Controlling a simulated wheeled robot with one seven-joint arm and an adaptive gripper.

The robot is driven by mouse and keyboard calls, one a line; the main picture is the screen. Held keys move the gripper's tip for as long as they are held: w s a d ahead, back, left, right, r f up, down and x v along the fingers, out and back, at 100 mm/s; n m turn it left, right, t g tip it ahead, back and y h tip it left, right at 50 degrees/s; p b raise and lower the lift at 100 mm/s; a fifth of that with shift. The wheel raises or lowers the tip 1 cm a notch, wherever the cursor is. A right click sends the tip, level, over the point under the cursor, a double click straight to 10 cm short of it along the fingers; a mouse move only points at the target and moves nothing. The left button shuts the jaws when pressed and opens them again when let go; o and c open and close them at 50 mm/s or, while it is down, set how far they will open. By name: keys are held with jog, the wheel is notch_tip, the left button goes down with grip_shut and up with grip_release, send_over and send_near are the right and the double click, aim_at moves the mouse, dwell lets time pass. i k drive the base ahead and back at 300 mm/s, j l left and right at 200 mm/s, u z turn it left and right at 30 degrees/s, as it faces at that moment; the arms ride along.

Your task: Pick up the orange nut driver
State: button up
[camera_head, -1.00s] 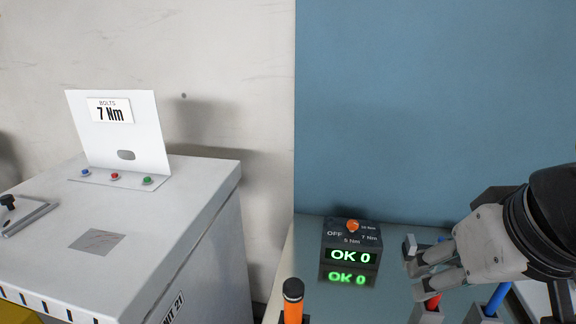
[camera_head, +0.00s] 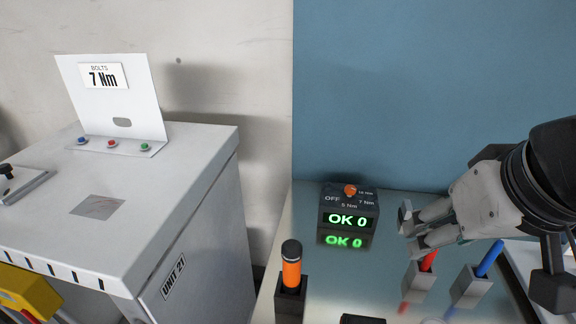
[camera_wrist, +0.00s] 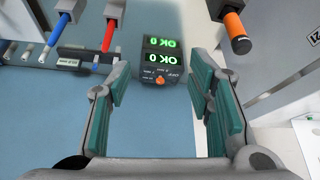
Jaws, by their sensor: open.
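The orange nut driver (camera_head: 291,272) has a black cap and stands upright in a dark holder (camera_head: 290,303) at the front left of the shiny bench. In the wrist view the orange nut driver (camera_wrist: 235,26) shows at the upper right, beyond and outside the right finger. My gripper (camera_head: 408,232) is at the right of the head view, above the bench and well apart from the orange driver. In the wrist view my gripper (camera_wrist: 158,90) is open with nothing between its green-padded fingers.
A controller box (camera_head: 348,212) reading OK 0 stands on the bench left of my gripper. A red driver (camera_head: 428,262) and a blue driver (camera_head: 490,258) stand in holders below my gripper. A grey cabinet (camera_head: 190,170) with a 7 Nm sign (camera_head: 103,77) is at left.

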aim_at(292, 250)
jog(key=k+l+u, duration=0.55)
jog(key=k, duration=0.3)
jog(key=k+l+u, duration=0.15)
jog(key=k+u, duration=0.15)
jog(key=k, duration=0.15)
